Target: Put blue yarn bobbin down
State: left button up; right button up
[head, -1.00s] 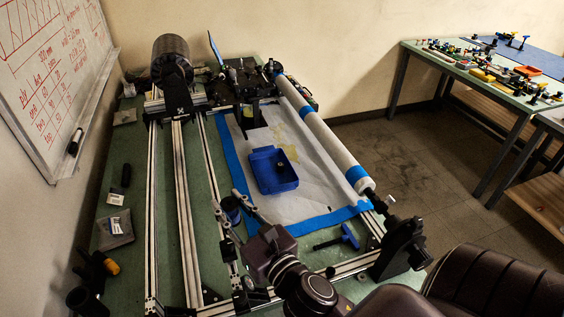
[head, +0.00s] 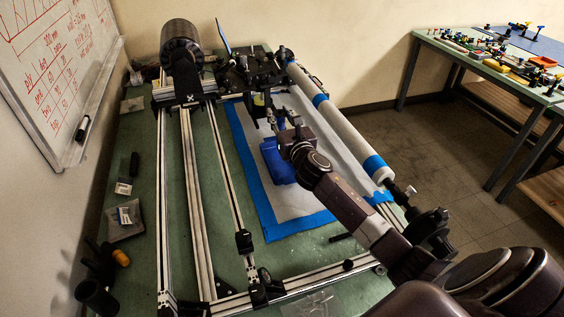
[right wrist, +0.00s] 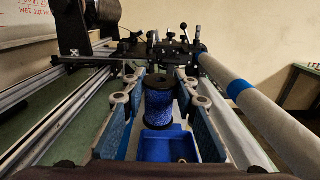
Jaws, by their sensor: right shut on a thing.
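The blue yarn bobbin (right wrist: 162,105), blue with black end flanges, shows upright in the right wrist view. My right gripper (right wrist: 161,98) is shut on it, with one blue-padded finger on each side. In the head view my right gripper (head: 281,115) is over the far part of the white sheet, beyond the blue tray; the bobbin is hard to make out there. The blue tray (head: 276,158) lies on the sheet, partly hidden by my right arm. It also shows below the bobbin in the right wrist view (right wrist: 168,145). My left gripper is not in view.
The white sheet (head: 293,208) is edged with blue tape. A long pale tube (head: 340,130) runs along its right side, and metal rails (head: 197,200) run along its left. A dark carriage mechanism (head: 250,75) stands at the far end. The near sheet is clear.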

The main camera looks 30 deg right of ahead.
notch_tip(320, 180, down, 13)
jog(key=b, duration=0.3)
jog(key=shift+a+f+b, duration=0.1)
jog(key=shift+f+b, duration=0.1)
jog(key=shift+b, duration=0.15)
jog(key=shift+f+b, duration=0.55)
jog(key=shift+f, duration=1.45)
jog(key=shift+f, duration=0.15)
jog(key=o, duration=1.1)
